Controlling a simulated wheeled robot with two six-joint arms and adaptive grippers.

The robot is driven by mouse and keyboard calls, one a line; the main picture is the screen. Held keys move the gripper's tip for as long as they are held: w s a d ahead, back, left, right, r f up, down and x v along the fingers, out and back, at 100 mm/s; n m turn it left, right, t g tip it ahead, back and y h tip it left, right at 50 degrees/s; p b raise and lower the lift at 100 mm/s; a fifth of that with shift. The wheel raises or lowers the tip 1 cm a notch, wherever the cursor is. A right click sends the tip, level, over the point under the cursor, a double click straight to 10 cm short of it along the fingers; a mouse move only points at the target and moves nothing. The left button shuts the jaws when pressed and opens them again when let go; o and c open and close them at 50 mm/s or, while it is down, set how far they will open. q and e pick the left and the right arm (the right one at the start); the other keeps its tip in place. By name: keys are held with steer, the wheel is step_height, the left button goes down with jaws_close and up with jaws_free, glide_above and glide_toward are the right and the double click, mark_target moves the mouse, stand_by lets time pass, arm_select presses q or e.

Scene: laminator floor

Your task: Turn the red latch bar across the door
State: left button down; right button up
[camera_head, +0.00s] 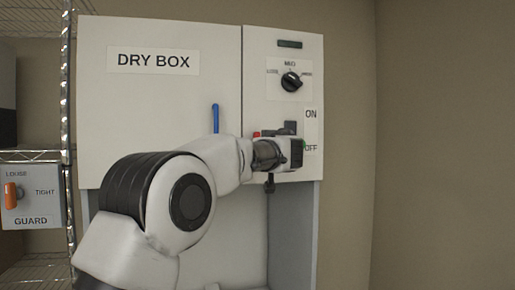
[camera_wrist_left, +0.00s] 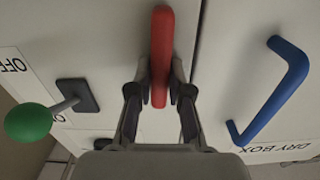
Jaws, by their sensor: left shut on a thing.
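The red latch bar (camera_wrist_left: 161,45) stands lengthwise beside the seam of the cabinet door, on the switch panel side, and does not cross the seam. My left gripper (camera_wrist_left: 160,82) is shut on the bar's lower part in the left wrist view, one finger on each side. In the head view only a small bit of red (camera_head: 257,133) shows above my left wrist; the rest is hidden. The door (camera_head: 160,100) is the wide white panel marked DRY BOX, flush with the panel beside it. My right gripper is not in view.
A blue handle (camera_wrist_left: 270,90) is on the door, right of my fingers in the wrist view. A green-knobbed lever (camera_wrist_left: 28,122) sticks out on the left. A black dial (camera_head: 291,82) is above my wrist. A GUARD box (camera_head: 31,197) hangs on the wire rack at left.

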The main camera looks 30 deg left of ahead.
arm_select(q)
steer(key=shift+w+d+m+b, duration=0.1)
steer(key=shift+m+b, duration=0.95)
steer(key=shift+m, duration=0.35)
steer(key=shift+m+b, duration=0.4)
steer(key=shift+m, duration=0.5)
steer(key=m, duration=0.3)
steer(key=m+b, duration=0.1)
steer(key=m, duration=0.3)
steer(key=shift+w+d+f, duration=0.15)
steer(key=shift+w+d, duration=0.05)
steer(key=m, duration=0.5)
steer(key=shift+f+m, duration=0.3)
steer(key=c, duration=1.1)
jaws_free()
steer(key=shift+w+d, duration=0.1)
steer(key=shift+d, duration=0.05)
